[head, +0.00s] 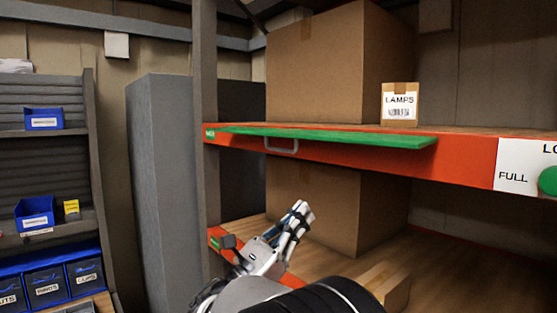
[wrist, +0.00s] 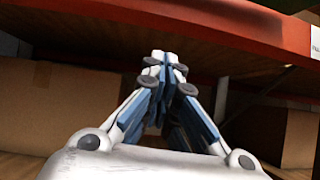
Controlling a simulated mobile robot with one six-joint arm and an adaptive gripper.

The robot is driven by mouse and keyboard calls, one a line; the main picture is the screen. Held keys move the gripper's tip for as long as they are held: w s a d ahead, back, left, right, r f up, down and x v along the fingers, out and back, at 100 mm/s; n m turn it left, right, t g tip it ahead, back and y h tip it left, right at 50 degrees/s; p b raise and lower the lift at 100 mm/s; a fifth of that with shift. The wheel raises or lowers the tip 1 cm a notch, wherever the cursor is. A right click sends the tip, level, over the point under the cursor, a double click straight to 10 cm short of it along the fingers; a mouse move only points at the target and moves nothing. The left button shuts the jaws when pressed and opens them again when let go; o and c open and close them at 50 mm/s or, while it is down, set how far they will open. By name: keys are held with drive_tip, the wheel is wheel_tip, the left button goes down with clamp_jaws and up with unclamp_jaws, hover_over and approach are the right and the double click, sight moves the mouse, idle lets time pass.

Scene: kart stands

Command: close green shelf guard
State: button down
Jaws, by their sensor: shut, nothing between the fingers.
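The green shelf guard (head: 330,135) is a long thin green bar along the front edge of the upper orange shelf (head: 465,157) in the head view. It lies nearly flat, and its right end stands out from the shelf front. A grey handle (head: 281,148) shows just below it. My gripper (head: 301,212) is shut and empty, below the guard and apart from it, in front of a large carton. In the wrist view the closed fingers (wrist: 165,60) point up toward the underside of the orange beam (wrist: 220,35). The guard is not clear in the wrist view.
A small LAMPS box (head: 399,104) and a large carton (head: 315,65) stand on the upper shelf. Another carton (head: 340,205) and a small box (head: 388,285) are on the lower shelf. A post (head: 205,90) stands left. A FULL sign (head: 520,167) is at right.

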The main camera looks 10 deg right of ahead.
drive_tip(key=w+r+n+t, duration=0.1)
drive_tip(key=w+r+t, duration=0.1)
drive_tip(key=r, duration=0.7)
drive_tip(key=shift+w+d+r, duration=0.2)
drive_tip(key=shift+w+r, duration=0.05)
drive_tip(key=shift+w, duration=0.25)
